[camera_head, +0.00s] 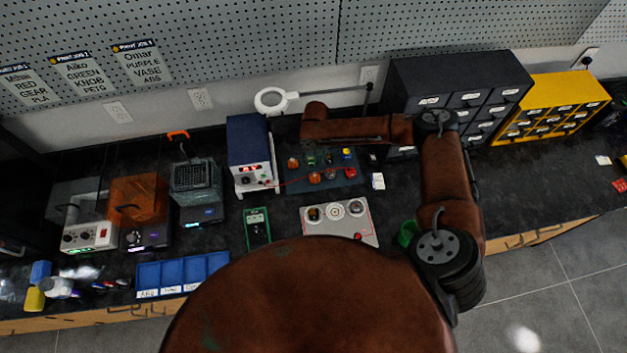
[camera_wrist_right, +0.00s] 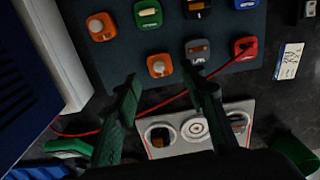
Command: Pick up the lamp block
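On a dark blue mat (camera_wrist_right: 120,75) stand several small coloured blocks. Two orange blocks carry a pale dome: one near orange block (camera_wrist_right: 159,66) and one far-left orange block (camera_wrist_right: 100,27). A grey block (camera_wrist_right: 198,52) with a white label and a red block (camera_wrist_right: 245,48) stand right of the near orange one. The labels are too small to tell which is the lamp block. My right gripper (camera_wrist_right: 163,88) is open and empty, its green fingers short of the near orange block. In the head view the same near orange block (camera_head: 314,177) shows; my right fingers are not clear there.
A blue power supply (camera_head: 250,150) stands left of the mat, with a red wire crossing to the red block. A light panel (camera_head: 340,222) and a green multimeter (camera_head: 257,228) lie in front. A magnifier lamp (camera_head: 271,100) stands behind; drawer cabinets (camera_head: 460,80) stand right.

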